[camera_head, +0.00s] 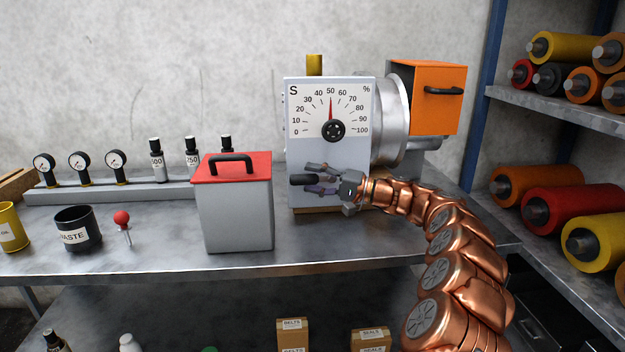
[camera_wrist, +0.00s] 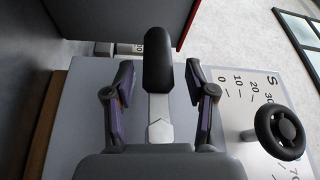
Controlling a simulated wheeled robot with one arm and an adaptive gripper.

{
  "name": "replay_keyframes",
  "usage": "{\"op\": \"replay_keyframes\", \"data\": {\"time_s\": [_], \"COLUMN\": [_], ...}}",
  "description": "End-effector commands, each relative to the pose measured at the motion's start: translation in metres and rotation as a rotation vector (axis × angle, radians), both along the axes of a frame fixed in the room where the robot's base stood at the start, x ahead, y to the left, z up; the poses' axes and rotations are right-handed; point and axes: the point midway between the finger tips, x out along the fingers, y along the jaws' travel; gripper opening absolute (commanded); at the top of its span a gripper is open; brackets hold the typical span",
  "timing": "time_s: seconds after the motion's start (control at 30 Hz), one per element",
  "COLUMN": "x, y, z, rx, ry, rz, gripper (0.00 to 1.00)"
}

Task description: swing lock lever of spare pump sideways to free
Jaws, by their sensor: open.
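The spare pump (camera_head: 303,120) is a pale box with an "S" dial, on the bench. Its lock lever (camera_head: 302,180) has a black grip and sticks out to the left low on the front, below the dial. My gripper (camera_head: 318,179) is at the lever. In the wrist view, the lever's black grip (camera_wrist: 157,60) and its metal stem lie between the two open fingers of my gripper (camera_wrist: 158,85). A gap shows on each side, so the fingers do not appear to touch it.
A grey box with a red lid (camera_head: 233,168) stands close to the left of the lever. A black handwheel (camera_head: 333,131) sits above it, also seen in the wrist view (camera_wrist: 280,133).

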Motion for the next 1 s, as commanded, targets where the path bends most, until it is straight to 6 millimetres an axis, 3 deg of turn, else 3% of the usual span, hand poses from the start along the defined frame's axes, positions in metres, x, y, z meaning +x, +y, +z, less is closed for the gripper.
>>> {"op": "replay_keyframes", "data": {"time_s": [0.23, 0.37, 0.8, 1.0], "x": [-0.001, -0.005, -0.033, -0.041], "y": [-0.003, -0.014, -0.089, -0.107], "z": [-0.001, -0.002, -0.009, -0.011], "rx": [-0.001, -0.001, 0.0, -0.001], "ry": [0.0, 0.0, 0.001, 0.0], "rz": [0.0, -0.001, -0.004, 0.001], "gripper": [0.56, 0.56, 0.56, 0.56]}}
